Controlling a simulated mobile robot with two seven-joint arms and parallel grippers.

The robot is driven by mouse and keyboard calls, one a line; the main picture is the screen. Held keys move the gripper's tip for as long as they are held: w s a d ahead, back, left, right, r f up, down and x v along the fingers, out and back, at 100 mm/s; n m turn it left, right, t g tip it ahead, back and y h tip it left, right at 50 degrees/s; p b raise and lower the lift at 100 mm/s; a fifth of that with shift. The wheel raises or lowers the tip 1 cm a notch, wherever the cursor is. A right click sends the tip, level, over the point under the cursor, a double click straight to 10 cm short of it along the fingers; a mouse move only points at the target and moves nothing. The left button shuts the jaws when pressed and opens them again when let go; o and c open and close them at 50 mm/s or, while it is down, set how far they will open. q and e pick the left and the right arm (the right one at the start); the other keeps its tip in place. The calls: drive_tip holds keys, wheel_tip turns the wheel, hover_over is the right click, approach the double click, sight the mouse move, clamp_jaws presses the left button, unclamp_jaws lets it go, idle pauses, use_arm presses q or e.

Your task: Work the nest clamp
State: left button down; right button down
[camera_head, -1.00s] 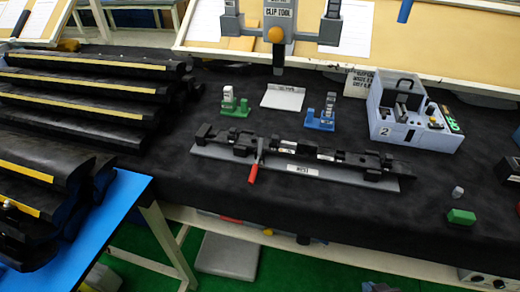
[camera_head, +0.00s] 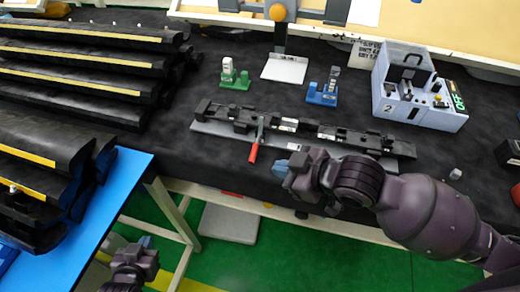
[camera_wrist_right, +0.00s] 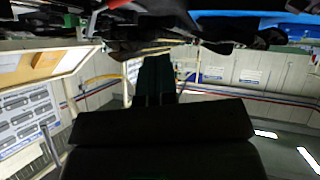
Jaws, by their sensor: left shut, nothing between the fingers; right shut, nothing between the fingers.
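The nest (camera_head: 300,138) is a long black fixture on a grey base plate, lying across the black-covered table in the head view. Its clamp has a red-tipped lever (camera_head: 254,152) that points toward the table's front edge. My right gripper (camera_head: 281,166) is shut and empty, just right of the red tip and in front of the nest, apart from the lever as far as I can tell. My left gripper (camera_head: 146,242) is shut and empty, low at the left, below table height.
A green block holder (camera_head: 235,82) and a blue one (camera_head: 322,97) stand behind the nest. A grey box marked 2 (camera_head: 425,108) stands at the back right, its display lit green. Long black trim parts (camera_head: 75,70) fill the left side. A blue surface (camera_head: 105,200) lies front left.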

drive_tip(key=w+d+r+n+g+y, duration=0.1)
drive_tip(key=w+d+r+n+g, duration=0.15)
drive_tip(key=w, duration=0.25)
drive_tip(key=shift+n+t, duration=0.25)
drive_tip(key=shift+t, duration=0.2)
drive_tip(key=x, duration=1)
drive_tip(key=shift+w+d+f, duration=0.15)
drive_tip(key=shift+d, duration=0.15)
drive_tip(key=shift+w+f, duration=0.2)
drive_tip(key=shift+f, duration=0.4)
drive_tip(key=shift+w+f, duration=0.15)
drive_tip(key=shift+f, duration=0.4)
drive_tip(key=shift+w+a+f, duration=0.1)
drive_tip(key=shift+w+f, duration=0.1)
drive_tip(key=shift+f, duration=0.5)
